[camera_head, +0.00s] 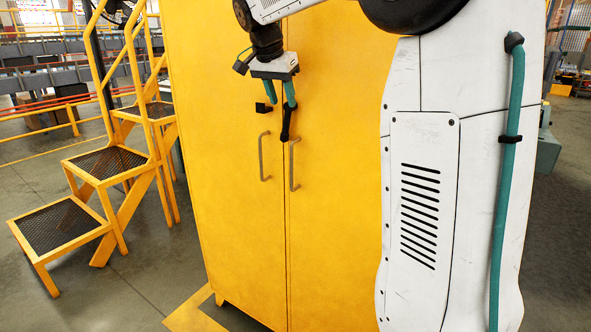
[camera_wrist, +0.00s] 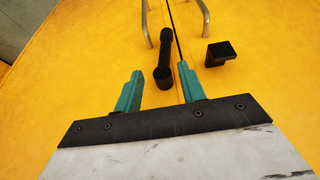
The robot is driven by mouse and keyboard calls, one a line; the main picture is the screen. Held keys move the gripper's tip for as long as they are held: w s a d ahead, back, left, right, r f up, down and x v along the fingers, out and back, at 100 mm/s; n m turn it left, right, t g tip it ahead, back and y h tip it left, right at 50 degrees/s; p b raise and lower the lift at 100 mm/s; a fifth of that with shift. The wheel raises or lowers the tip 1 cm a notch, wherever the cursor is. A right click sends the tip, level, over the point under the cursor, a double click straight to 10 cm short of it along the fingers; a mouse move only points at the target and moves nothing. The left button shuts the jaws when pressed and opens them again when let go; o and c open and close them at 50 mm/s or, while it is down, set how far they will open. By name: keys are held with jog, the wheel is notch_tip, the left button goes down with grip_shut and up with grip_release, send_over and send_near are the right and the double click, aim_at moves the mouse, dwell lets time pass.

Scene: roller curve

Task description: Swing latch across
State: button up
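The latch is a black bar that shows in the wrist view (camera_wrist: 165,57) and hangs roughly upright on the right door in the head view (camera_head: 287,124). A small black catch block stands apart from it on the left door, in the head view (camera_head: 263,107) and the wrist view (camera_wrist: 219,54). My gripper (camera_head: 280,104) is in front of the doors at the latch's upper end. Its teal fingers (camera_wrist: 160,71) are apart, with the latch's near end between them in the picture. Whether they touch it is unclear. The right finger partly hides the latch's top in the head view.
The yellow cabinet (camera_head: 228,200) has two doors meeting at a vertical seam. Two bar handles, left (camera_head: 264,157) and right (camera_head: 294,165), stick out below the latch. Yellow steps (camera_head: 85,185) stand left. My white arm fills the right side.

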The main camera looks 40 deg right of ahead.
jog(key=s+a+f+n+y, duration=0.1)
jog(key=s+a+f+n, duration=0.1)
jog(key=s, duration=0.5)
jog(key=s+a+f+n+y, duration=0.1)
jog(key=s+a+f+n, duration=0.2)
jog(key=s+a, duration=0.4)
jog(key=s+a+f+n, duration=0.2)
jog(key=s+a+n, duration=0.2)
jog(key=s, duration=0.5)
jog(key=shift+s+a+f+y, duration=0.15)
jog(key=shift+a+f+y, duration=0.05)
jog(key=shift+f+y, duration=0.2)
